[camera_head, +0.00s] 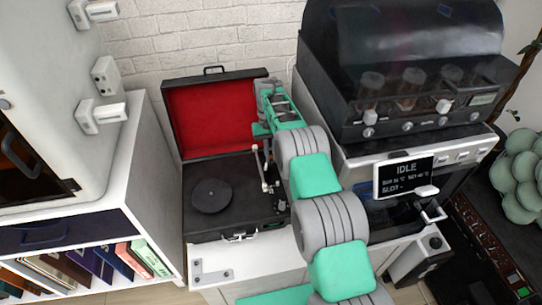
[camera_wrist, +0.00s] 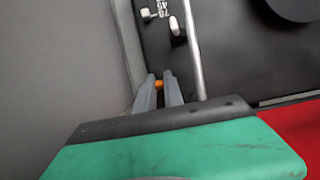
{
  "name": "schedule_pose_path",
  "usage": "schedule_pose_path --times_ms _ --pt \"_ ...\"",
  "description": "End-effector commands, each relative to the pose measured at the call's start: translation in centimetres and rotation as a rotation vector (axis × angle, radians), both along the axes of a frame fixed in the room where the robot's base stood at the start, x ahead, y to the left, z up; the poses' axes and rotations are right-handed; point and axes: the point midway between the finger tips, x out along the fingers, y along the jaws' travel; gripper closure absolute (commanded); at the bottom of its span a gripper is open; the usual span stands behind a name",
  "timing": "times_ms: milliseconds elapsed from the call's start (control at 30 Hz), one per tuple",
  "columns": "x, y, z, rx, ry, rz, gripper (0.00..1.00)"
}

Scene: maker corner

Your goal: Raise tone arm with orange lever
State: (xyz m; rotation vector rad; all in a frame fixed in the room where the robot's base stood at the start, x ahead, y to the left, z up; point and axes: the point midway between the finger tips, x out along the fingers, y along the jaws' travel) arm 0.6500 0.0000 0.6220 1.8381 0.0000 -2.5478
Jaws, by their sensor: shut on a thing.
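The record player is a black suitcase type with a red-lined lid (camera_head: 212,118) standing open. Its platter (camera_head: 211,195) is at the left of the deck, and its edge shows at the top right of the wrist view (camera_wrist: 296,8). The silver tone arm (camera_wrist: 193,50) runs lengthwise beside my gripper in the wrist view. My gripper (camera_wrist: 158,84) has its grey fingers shut on the small orange lever (camera_wrist: 159,84), between the case's side wall and the tone arm. In the head view my arm hides the lever.
A white cabinet (camera_head: 134,170) with books stands to the left. A black machine (camera_head: 400,75) with knobs and a display panel reading IDLE (camera_head: 405,176) stand close on the right. The case's raised side wall (camera_wrist: 128,45) is close beside my fingers.

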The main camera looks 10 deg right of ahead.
Motion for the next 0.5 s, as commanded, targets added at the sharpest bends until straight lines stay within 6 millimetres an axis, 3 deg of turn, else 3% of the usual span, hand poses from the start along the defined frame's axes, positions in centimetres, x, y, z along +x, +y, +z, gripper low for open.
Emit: schedule_pose_path --times_ms 100,133,367,500 --pt "-0.03 0.0 -0.08 0.0 0.001 0.0 1.0" --pt "-0.03 0.0 -0.08 0.0 0.001 0.0 0.86" --pt "-0.02 0.0 -0.05 0.0 0.0 0.0 0.67" --pt "-0.01 0.0 -0.04 0.0 0.0 0.0 0.65"
